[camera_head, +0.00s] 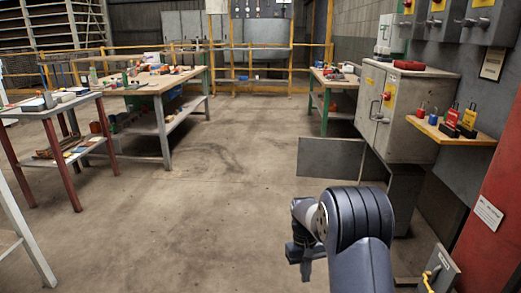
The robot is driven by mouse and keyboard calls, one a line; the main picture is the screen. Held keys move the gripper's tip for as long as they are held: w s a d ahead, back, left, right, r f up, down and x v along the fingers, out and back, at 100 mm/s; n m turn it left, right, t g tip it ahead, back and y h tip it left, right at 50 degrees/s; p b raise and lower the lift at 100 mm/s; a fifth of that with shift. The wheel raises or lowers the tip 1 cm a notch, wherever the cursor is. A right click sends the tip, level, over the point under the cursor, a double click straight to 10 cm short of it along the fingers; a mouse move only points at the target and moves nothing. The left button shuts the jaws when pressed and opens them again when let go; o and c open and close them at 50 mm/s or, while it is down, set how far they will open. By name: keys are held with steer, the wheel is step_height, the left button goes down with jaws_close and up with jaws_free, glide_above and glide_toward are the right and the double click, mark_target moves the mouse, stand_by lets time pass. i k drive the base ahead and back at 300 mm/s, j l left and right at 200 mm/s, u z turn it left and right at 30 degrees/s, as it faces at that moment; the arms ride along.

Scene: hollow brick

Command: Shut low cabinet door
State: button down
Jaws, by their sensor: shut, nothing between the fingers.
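A flat grey panel (330,158) stands upright at floor level and juts left from the dark low base under the beige cabinet (395,112); it looks like a low door standing open. A second small grey panel with a yellow handle (440,272) is at the lower right edge, close to me and partly cut off; I cannot tell how it is hinged. My gripper (305,272) points down in the lower middle, shut and empty. It is nearer to me than the jutting panel and left of the handled panel, apart from both.
Workbenches (155,86) with tools stand at the left, and another bench (335,80) stands behind the cabinet. The concrete floor (215,200) in the middle is clear.

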mark_target(318, 158)
steer(key=i, duration=3.3)
steer(key=i+j+z, duration=0.1)
steer(key=i+z, duration=0.15)
steer(key=i, duration=0.2)
steer(key=i+j+z, duration=0.25)
steer(key=i, duration=0.2)
steer(key=i+j+z, duration=0.25)
steer(key=i, duration=0.2)
steer(key=l, duration=0.1)
